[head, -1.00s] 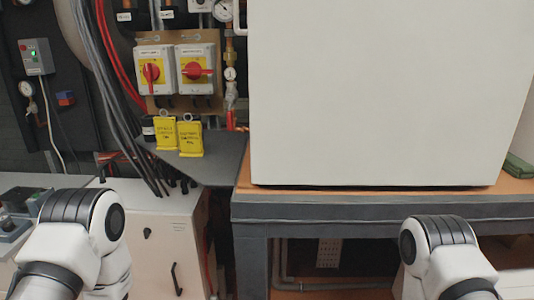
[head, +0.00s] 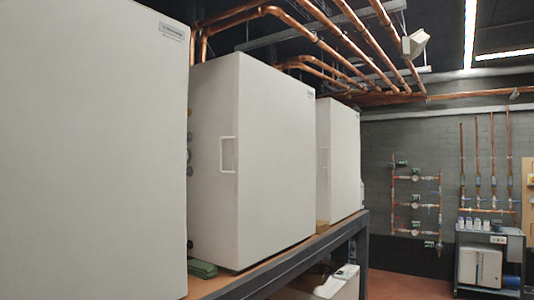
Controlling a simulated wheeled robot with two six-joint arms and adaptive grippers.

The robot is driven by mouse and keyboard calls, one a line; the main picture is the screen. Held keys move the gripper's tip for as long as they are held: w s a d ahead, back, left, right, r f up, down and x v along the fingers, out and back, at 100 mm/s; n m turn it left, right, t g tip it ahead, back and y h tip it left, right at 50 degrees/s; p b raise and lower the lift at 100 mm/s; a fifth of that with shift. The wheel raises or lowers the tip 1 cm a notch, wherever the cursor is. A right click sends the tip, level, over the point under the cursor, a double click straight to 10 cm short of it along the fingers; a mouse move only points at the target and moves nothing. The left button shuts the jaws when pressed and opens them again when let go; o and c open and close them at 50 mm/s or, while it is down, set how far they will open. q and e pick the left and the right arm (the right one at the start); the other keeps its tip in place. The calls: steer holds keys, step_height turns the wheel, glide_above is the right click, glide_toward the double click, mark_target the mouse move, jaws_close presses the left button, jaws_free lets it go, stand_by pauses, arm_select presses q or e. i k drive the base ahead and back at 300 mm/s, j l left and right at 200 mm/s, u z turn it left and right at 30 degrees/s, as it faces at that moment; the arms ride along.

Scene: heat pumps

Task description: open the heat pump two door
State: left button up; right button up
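Three large white heat pump cabinets stand in a row on a long bench. The nearest cabinet (head: 95,150) fills the left of the head view and carries a small label at its top right. The middle cabinet (head: 270,160) has a pale vertical handle (head: 229,154) near the left edge of its front, and its door looks shut. The far cabinet (head: 340,160) is smaller in view, with a faint handle near its left edge. No number shows on any cabinet that I can read. Neither of my grippers is in view.
The bench (head: 335,238) has a wooden top and dark frame. A green object (head: 203,269) lies on it between the near and middle cabinets. Copper pipes (head: 300,25) run overhead. A grey cart (head: 488,258) stands at the back right. Brown floor (head: 405,284) is clear right of the bench.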

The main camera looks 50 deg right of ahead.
mark_target(275, 172)
steer(key=z, duration=1.75)
steer(key=i+l+z, duration=0.15)
steer(key=i+l, duration=0.05)
steer(key=l, duration=0.1)
